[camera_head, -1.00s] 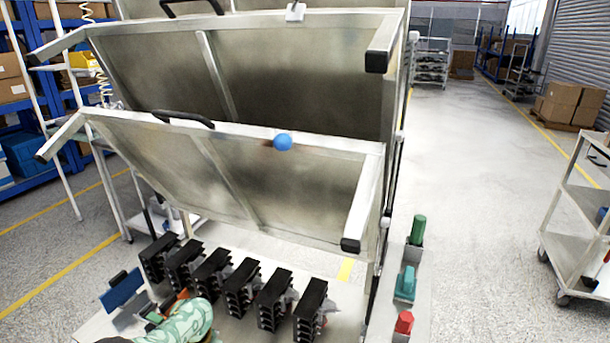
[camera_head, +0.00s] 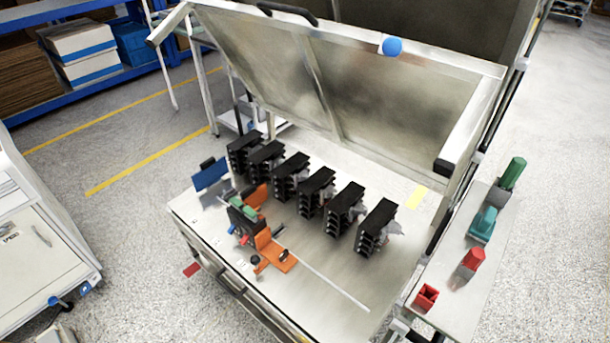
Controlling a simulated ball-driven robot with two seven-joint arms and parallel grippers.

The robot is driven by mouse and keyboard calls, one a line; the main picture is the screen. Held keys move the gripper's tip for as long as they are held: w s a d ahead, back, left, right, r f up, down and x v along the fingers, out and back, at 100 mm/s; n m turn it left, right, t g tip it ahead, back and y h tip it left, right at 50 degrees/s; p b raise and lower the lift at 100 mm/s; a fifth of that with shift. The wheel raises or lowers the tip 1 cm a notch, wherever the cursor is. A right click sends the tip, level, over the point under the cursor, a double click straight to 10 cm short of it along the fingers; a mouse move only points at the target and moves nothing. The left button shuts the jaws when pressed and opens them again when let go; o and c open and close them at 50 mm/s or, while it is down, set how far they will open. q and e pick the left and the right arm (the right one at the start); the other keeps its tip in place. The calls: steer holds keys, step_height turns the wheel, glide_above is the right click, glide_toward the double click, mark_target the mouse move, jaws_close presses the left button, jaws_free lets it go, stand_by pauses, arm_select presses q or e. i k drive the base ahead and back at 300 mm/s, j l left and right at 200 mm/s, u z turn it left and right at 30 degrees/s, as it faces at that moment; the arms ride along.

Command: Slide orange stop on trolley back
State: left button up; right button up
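An orange stop (camera_head: 275,254) with a dark round knob sits on the light work surface of the trolley (camera_head: 330,305), near its front left. A thin pale rail (camera_head: 335,287) runs from the stop toward the lower right. Just behind and left of the stop is a black device (camera_head: 243,215) with green, red and blue parts; I cannot tell if the two touch. Another orange piece (camera_head: 258,196) shows behind this device, partly hidden. Neither of my grippers shows in the head view.
Several black breaker units (camera_head: 316,192) stand in a diagonal row behind the stop. A side shelf (camera_head: 455,300) at right holds green, teal and red items. A white cabinet (camera_head: 35,240) stands at left.

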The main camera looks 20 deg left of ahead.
mark_target(268, 248)
steer(key=u, duration=0.85)
